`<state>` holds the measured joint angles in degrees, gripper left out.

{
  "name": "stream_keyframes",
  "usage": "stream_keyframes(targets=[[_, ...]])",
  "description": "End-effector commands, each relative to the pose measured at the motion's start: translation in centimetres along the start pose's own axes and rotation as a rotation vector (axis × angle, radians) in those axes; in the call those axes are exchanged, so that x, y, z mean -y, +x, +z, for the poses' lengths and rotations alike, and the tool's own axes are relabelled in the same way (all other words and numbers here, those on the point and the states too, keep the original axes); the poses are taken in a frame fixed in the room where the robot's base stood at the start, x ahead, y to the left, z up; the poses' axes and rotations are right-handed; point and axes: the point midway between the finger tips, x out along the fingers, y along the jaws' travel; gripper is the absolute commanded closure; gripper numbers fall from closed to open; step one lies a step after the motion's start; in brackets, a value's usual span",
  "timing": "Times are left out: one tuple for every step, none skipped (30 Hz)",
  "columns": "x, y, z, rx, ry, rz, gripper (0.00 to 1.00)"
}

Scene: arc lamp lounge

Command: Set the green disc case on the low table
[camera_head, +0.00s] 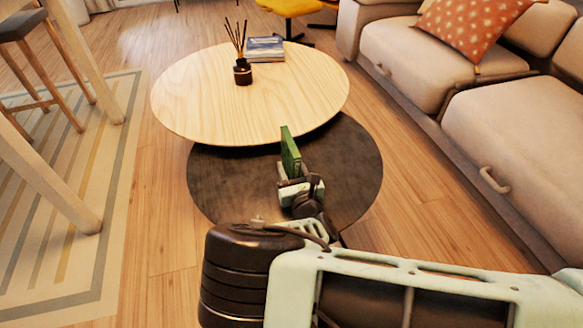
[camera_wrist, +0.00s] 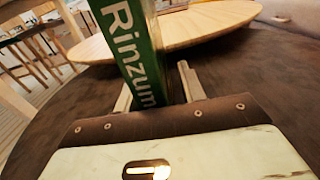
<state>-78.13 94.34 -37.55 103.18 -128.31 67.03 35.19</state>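The green disc case (camera_head: 290,152) stands upright on edge in my gripper (camera_head: 293,182). In the wrist view the case (camera_wrist: 135,50) shows white letters reading "Rinzum", and it sits between the two fingers of my gripper (camera_wrist: 158,92). The low table has a round pale wood top (camera_head: 190,105) and a lower dark round top (camera_head: 225,180) partly beneath it. The case is above the dark top, near the front edge of the pale top. I cannot tell whether its lower edge touches anything. My arm hides part of the dark top.
A dark reed diffuser (camera_head: 243,72) and a stack of books (camera_head: 265,49) stand at the back of the pale top. Its front half is clear. A beige sofa (camera_head: 520,125) is at the right. A stool (camera_head: 30,60) and a striped rug (camera_head: 110,150) are at the left.

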Motion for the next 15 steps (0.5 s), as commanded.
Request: stream_keyframes(targets=[[0.0,0.0,0.0,0.0,0.0,0.0,0.6],[0.0,0.0,0.0,0.0,0.0,0.0,0.6],[0.0,0.0,0.1,0.0,0.0,0.0,0.6],[0.0,0.0,0.2,0.0,0.0,0.0,0.6],[0.0,0.0,0.3,0.0,0.0,-0.001,0.6],[0.0,-0.4,0.3,-0.002,-0.001,0.0,0.6],[0.0,-0.7,0.4,-0.002,-0.001,0.0,0.6],[0.0,-1.1,0.4,-0.003,-0.001,0.0,0.6],[0.0,-1.8,0.4,-0.004,-0.001,0.0,0.6],[0.0,-2.3,0.5,-0.003,-0.001,0.0,0.6],[0.0,-2.9,0.5,-0.002,-0.001,0.001,0.6],[0.0,-3.8,0.5,-0.004,-0.002,0.001,0.6],[0.0,-4.4,0.5,-0.004,-0.001,0.001,0.6],[-0.1,-5.1,0.5,-0.003,-0.001,0.001,0.6],[0.0,-6.0,0.5,-0.004,-0.003,0.001,0.6]])
